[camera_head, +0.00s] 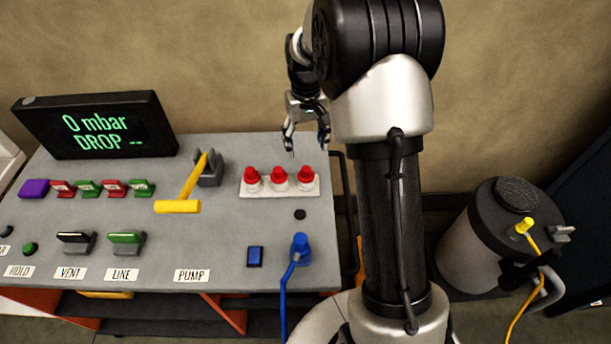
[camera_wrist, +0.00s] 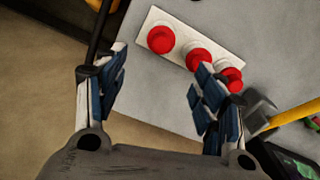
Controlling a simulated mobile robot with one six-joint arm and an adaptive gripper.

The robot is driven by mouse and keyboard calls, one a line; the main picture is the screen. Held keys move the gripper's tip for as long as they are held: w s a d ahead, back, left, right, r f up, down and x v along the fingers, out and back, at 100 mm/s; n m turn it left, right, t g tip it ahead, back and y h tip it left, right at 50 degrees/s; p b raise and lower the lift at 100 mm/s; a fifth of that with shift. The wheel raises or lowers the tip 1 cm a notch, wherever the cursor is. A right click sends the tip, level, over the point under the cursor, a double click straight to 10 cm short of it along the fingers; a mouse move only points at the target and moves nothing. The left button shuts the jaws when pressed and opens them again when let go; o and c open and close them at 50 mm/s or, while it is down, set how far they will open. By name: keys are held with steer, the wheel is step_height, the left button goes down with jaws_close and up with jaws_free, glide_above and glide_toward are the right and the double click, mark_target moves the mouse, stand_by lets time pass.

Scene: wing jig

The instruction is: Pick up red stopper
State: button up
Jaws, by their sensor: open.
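Three red stoppers stand in a row on a white strip (camera_head: 280,192) on the grey console: a left one (camera_head: 252,176), a middle one (camera_head: 279,176) and a right one (camera_head: 305,175). They also show in the wrist view, where one stopper (camera_wrist: 161,39) is clear, another (camera_wrist: 198,58) is close to a finger, and the third (camera_wrist: 231,77) is partly hidden by that finger. My gripper (camera_head: 306,140) is open and empty above and behind the row. In the wrist view its fingers (camera_wrist: 155,90) are spread, with bare tabletop and floor between them.
A yellow-handled pump lever (camera_head: 180,206) stands left of the strip. A blue plug with a cable (camera_head: 300,247) and a blue button (camera_head: 255,257) are in front. A display (camera_head: 95,125) stands at the back left. A grey tank (camera_head: 480,240) stands right of the console.

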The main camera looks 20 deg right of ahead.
mark_target(306, 169)
step_height(306, 169, down, 6)
steer(key=shift+f+b, duration=0.1)
steer(key=shift+b, duration=0.5)
steer(key=f, duration=0.1)
steer(key=f+b, duration=0.1)
steer(key=f, duration=0.3)
steer(key=shift+s+a+f+b, duration=0.1)
steer(key=shift+s+f+b, duration=0.05)
steer(key=shift+s+b, duration=0.2)
steer(key=shift+c, duration=0.6)
steer(key=c, duration=1)
steer(key=shift+r+p, duration=3.95)
steer(key=shift+r, duration=7.65)
